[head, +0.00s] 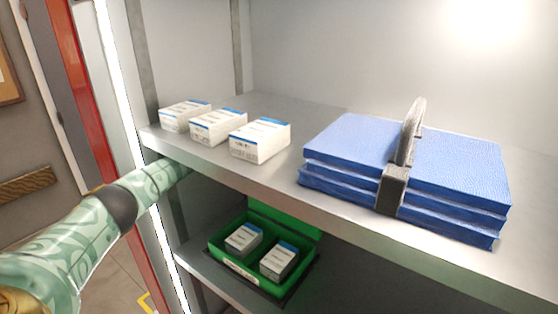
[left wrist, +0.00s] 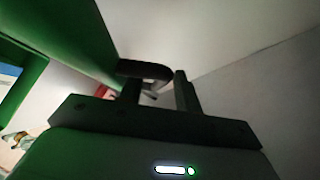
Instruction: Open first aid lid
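The green first aid box (head: 232,277) stands on the lower shelf with two small white boxes inside. Its green lid (head: 285,216) is raised at the back, partly hidden under the upper shelf's edge. In the left wrist view a large green panel, apparently the lid (left wrist: 75,35), fills the upper left. My left arm reaches in from the left and passes behind the upper shelf's edge, so its gripper is hidden in the head view. In the left wrist view the left gripper (left wrist: 160,82) shows a gap between its dark fingers, beside the green panel; contact is unclear. My right gripper is not in view.
Three white-and-blue boxes (head: 218,127) stand on the upper shelf (head: 285,187). A stack of blue folders (head: 350,140) with a grey bracket (head: 394,188) lies at its right. The upper shelf overhangs the box. A red-edged frame (head: 88,105) stands at the left.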

